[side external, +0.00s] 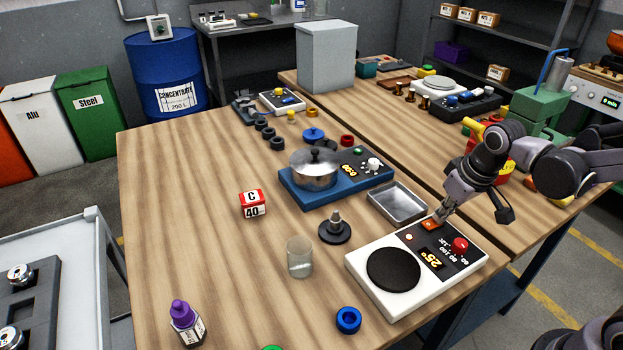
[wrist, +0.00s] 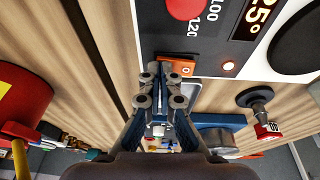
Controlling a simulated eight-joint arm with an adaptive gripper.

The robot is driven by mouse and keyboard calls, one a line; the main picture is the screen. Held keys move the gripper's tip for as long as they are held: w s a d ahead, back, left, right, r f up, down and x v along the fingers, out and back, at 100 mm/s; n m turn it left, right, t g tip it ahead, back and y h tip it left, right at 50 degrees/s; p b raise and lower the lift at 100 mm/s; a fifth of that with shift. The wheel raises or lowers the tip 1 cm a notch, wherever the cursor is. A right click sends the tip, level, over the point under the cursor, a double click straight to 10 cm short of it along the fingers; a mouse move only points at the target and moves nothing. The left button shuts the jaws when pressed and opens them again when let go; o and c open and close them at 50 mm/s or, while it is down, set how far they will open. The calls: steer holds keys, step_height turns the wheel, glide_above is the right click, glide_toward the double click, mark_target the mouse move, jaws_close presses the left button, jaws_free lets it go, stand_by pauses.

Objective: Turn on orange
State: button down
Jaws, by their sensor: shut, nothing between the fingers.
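A white hot plate (side external: 400,311) with a round black top (side external: 393,269) stands at the table's front right. Its black panel has a red knob (side external: 460,244), a yellow 25° display (side external: 433,258) and an orange switch (side external: 429,225) at the far end. In the wrist view, the orange switch (wrist: 178,66) is partly covered by my fingers, and a small orange-white lamp (wrist: 228,65) glows beside it. My gripper (side external: 438,219) is shut and empty, pointing down with its tips at the orange switch. I cannot tell if they touch it.
A metal tray (side external: 398,203) lies just behind the hot plate. A blue hot plate (side external: 337,194) with a steel pot (side external: 314,171) stands further back. A glass beaker (side external: 300,256) and a blue ring (side external: 348,319) are on the left.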

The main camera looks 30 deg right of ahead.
steer(key=shift+a+r, duration=0.25)
steer(key=shift+a, duration=0.5)
steer(key=shift+d+r, duration=0.1)
steer(key=shift+r, duration=0.35)
steer(key=d+v, duration=0.3)
steer(key=v, duration=0.9)
steer(key=shift+w+r, duration=0.3)
steer(key=shift+r, duration=0.2)
steer(key=shift+a, duration=0.1)
steer(key=s+a+f+t, duration=0.2)
steer(key=a+f+t, duration=0.1)
steer(key=f, duration=0.4)
steer(key=shift+a+f+t+y, duration=0.3)
steer(key=shift+f+t, duration=0.05)
steer(key=shift+t, duration=0.05)
steer(key=shift+s, duration=0.1)
